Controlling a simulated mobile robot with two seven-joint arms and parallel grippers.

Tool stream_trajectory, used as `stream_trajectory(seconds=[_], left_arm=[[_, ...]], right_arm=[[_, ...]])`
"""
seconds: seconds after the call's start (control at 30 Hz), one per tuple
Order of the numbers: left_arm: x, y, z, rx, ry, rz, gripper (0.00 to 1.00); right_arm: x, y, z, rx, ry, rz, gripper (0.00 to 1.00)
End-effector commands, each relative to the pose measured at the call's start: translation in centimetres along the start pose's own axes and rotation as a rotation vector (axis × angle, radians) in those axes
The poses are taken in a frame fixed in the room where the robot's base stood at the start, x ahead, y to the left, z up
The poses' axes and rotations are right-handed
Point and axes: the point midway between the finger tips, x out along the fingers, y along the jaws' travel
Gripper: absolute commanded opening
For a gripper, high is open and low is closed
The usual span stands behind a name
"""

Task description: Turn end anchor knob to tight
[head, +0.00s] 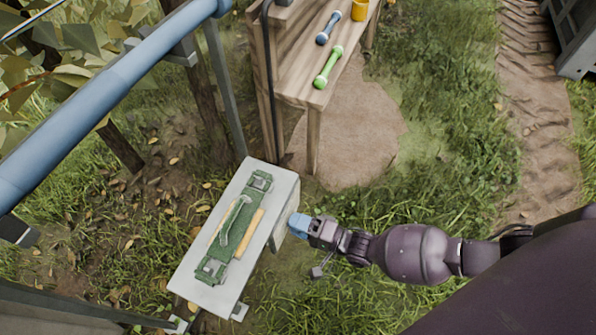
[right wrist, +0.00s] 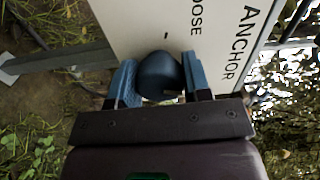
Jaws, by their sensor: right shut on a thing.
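The end anchor knob (right wrist: 158,74) is dark and rounded, and sits on a white panel (right wrist: 140,22) in the right wrist view. The panel carries the letters "ANCHOR" and a partly hidden word ending in "OOSE". My right gripper (right wrist: 160,82) is shut on the knob, with one blue finger on each side of it. In the head view my right gripper (head: 297,226) is at the right side of the pale box (head: 187,277), and the knob is hidden there. The knob's pointer mark cannot be made out. My left gripper is not in view.
A wooden bench (head: 290,93) behind holds a green tool (head: 328,68) and a blue tool (head: 328,28). A blue pipe (head: 110,80) crosses the upper left. Grass lies open to the right.

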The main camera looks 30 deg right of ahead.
Motion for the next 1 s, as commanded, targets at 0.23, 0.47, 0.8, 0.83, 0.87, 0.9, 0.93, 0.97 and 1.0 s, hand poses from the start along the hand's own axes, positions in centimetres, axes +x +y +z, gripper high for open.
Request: stream_trajectory(seconds=[0.23,0.47,0.8,0.83,0.87,0.9,0.93,0.97,1.0], left_arm=[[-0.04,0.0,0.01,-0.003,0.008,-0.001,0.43],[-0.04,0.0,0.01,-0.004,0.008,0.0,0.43],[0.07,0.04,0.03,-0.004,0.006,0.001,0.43],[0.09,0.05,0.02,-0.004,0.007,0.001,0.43],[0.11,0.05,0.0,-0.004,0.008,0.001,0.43],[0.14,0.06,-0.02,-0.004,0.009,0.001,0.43],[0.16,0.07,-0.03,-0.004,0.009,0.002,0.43],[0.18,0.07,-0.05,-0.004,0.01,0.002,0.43],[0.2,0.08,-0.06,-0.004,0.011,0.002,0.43]], right_arm=[[0.0,0.01,-0.01,0.232,-0.001,0.0,0.21],[-0.02,0.02,-0.02,0.449,-0.001,0.001,0.21],[-0.01,0.0,-0.03,0.727,-0.001,0.0,0.21],[-0.02,0.0,-0.03,0.747,-0.001,0.0,0.21],[-0.02,0.01,-0.03,0.764,-0.001,0.0,0.21],[-0.03,0.01,-0.02,0.788,-0.001,0.0,0.21],[-0.04,0.01,-0.02,0.804,0.0,0.0,0.21],[-0.04,0.02,-0.01,0.819,0.0,0.0,0.21],[-0.04,0.02,-0.01,0.836,0.0,0.001,0.21]])
